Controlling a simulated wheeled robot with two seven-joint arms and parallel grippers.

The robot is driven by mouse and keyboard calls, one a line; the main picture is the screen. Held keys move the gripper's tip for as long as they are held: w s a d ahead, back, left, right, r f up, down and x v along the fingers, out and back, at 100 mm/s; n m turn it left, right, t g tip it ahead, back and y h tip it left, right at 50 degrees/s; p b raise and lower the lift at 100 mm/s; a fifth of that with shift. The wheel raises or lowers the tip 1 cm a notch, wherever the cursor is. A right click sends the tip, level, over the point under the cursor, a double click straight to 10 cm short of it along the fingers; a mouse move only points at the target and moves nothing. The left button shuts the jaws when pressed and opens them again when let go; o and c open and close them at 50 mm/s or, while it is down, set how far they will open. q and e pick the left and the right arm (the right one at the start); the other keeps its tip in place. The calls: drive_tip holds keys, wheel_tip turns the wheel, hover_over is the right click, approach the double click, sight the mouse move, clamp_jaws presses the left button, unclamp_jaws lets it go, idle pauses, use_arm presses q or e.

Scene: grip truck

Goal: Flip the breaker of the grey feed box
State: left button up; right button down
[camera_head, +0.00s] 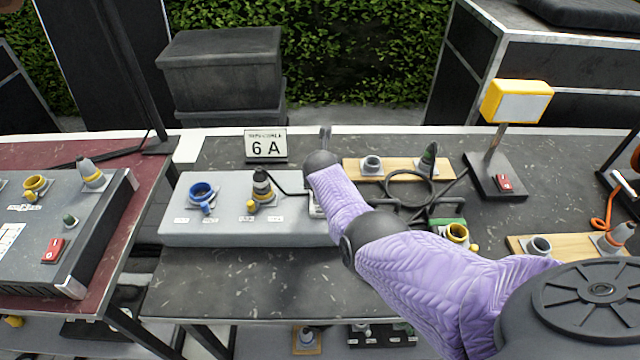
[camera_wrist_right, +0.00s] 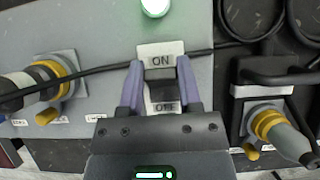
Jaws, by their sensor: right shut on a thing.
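The grey feed box (camera_head: 240,230) lies on the dark table in the head view; its top also fills much of the right wrist view (camera_wrist_right: 205,95). My right arm crosses from the lower right and hides the box's right end and the gripper in the head view. In the right wrist view my right gripper (camera_wrist_right: 160,70) is shut on the breaker (camera_wrist_right: 162,90), a finger on each side, between the ON and OFF labels. The lever's exact position is partly hidden. A green lamp (camera_wrist_right: 155,7) is lit above it. My left gripper is not in view.
A black cable (camera_wrist_right: 100,80) runs across the box by the fingers. A plugged grey connector (camera_head: 261,185) and an open blue socket (camera_head: 202,190) stand on the box. Another grey box (camera_head: 60,235) with a red switch is at left. A black cable coil (camera_head: 405,190) lies right.

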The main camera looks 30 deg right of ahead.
drive_tip(key=c, duration=0.7)
unclamp_jaws()
drive_tip(key=o, duration=0.4)
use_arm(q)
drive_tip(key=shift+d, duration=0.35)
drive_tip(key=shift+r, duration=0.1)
use_arm(e)
drive_tip(key=shift+r, duration=0.1)
use_arm(q)
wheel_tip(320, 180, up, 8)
drive_tip(key=p, duration=0.8)
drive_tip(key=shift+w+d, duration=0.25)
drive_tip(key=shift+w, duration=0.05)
use_arm(e)
drive_tip(key=v, duration=0.9)
drive_tip(key=shift+s+a+r, duration=0.15)
drive_tip(key=shift+s+r, duration=0.05)
drive_tip(key=shift+r, duration=0.05)
